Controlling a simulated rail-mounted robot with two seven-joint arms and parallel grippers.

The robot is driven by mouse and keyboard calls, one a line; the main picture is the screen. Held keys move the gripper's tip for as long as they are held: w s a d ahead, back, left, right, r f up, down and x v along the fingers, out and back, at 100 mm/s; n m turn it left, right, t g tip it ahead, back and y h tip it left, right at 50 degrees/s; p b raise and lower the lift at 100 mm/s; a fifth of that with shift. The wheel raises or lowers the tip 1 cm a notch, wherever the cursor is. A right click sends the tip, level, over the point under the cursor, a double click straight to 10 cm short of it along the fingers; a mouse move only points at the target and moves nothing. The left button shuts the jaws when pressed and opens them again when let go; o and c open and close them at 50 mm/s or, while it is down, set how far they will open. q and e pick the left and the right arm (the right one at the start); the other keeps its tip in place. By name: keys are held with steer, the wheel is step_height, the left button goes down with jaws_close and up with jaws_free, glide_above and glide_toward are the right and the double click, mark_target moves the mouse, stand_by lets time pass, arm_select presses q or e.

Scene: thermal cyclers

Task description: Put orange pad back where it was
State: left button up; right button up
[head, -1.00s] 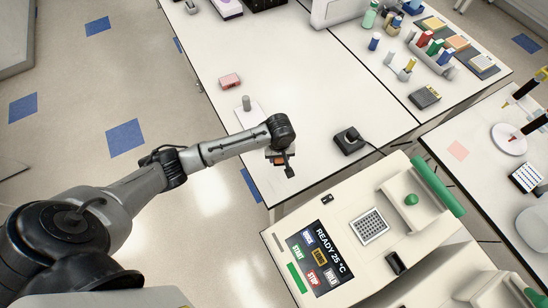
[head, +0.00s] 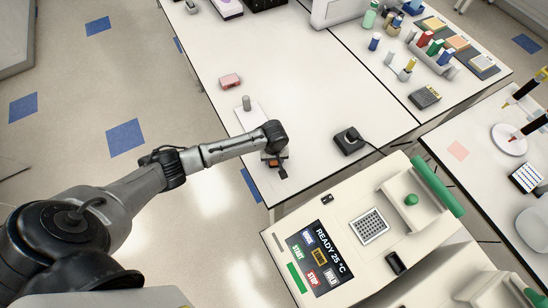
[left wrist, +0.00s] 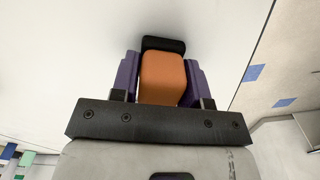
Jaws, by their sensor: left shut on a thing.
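The orange pad (left wrist: 162,77) shows in the left wrist view between the two purple fingers of my left gripper (left wrist: 161,80), which is shut on it. A black piece shows just past the pad's far end. In the head view my left gripper (head: 276,163) is over the near left part of the white bench, pointing down toward the top. The pad is small there, with a bit of orange (head: 285,161) beside the dark gripper. I cannot tell whether it touches the bench. My right gripper is not in view.
A thermal cycler (head: 350,240) with a READY 25 °C screen stands at the near right. A black device with a cable (head: 350,141) and a white stand with a grey knob (head: 246,104) are on the bench. The bench middle is clear.

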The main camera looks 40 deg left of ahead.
arm_select(q)
steer(key=o, duration=0.8)
steer(key=shift+f, duration=0.1)
